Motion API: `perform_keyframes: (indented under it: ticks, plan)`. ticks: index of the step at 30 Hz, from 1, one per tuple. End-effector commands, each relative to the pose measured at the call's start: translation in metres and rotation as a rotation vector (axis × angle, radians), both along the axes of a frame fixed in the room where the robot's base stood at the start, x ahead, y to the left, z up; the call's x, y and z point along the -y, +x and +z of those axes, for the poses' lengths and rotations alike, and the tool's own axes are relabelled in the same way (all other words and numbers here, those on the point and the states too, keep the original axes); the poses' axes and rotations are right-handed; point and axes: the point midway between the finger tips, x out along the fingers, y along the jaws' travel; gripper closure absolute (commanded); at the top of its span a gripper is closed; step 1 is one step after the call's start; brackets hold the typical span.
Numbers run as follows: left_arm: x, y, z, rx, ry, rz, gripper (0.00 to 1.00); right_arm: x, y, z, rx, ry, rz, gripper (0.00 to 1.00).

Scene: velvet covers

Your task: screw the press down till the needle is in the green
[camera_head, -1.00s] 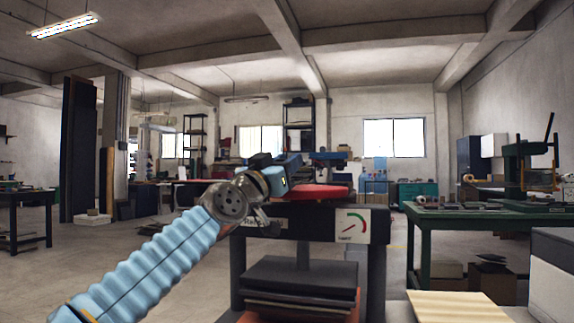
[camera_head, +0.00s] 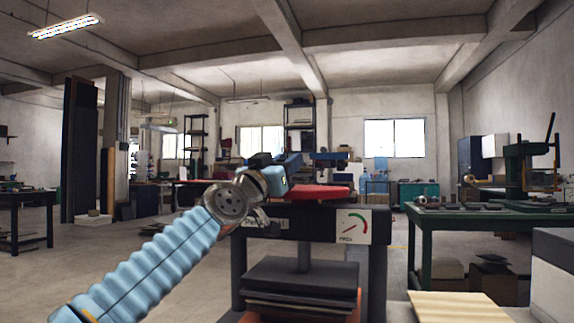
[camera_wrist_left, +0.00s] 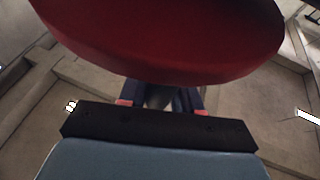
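The press has a dark frame (camera_head: 378,265) and stands in the middle of the head view. Its dial (camera_head: 353,226), white with a green arc, is at the right of the top beam; the needle is too small to read surely. A red round wheel (camera_head: 322,192) sits above the beam. My left gripper (camera_head: 291,163) is at the wheel's left side, above the beam. In the left wrist view the red wheel (camera_wrist_left: 170,45) fills the upper part and hides the fingertips. The fingers show partly, with something dark between them; their grip is unclear. My right gripper is not in view.
Dark plates (camera_head: 300,275) are stacked inside the press. A green workbench (camera_head: 490,215) with tools stands to the right. A pale board (camera_head: 460,307) and a white box (camera_head: 552,275) are at the lower right. Floor is open at the left.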

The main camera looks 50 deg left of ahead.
Motion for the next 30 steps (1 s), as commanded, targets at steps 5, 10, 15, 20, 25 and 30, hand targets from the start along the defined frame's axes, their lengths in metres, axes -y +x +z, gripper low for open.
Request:
perform_keyframes:
  ticks: [5, 10, 15, 20, 25, 30]
  plan:
    - [0.000, 0.000, 0.000, 0.000, 0.000, 0.000, 0.50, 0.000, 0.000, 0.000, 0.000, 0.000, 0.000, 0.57]
    - [0.000, 0.000, 0.000, -0.002, 0.000, -0.002, 0.50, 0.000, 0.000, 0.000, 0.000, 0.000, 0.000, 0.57]
    - [0.001, -0.010, -0.006, -0.002, -0.001, 0.000, 0.50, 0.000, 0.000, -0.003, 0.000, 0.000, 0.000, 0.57]
    - [0.008, -0.040, -0.019, -0.001, -0.001, 0.002, 0.50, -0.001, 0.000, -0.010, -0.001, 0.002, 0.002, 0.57]
    - [0.019, -0.078, -0.036, -0.001, 0.000, 0.001, 0.50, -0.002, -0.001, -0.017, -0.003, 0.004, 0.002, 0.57]
    - [0.026, -0.108, -0.047, 0.001, 0.000, 0.000, 0.50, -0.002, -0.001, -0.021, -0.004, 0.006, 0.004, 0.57]
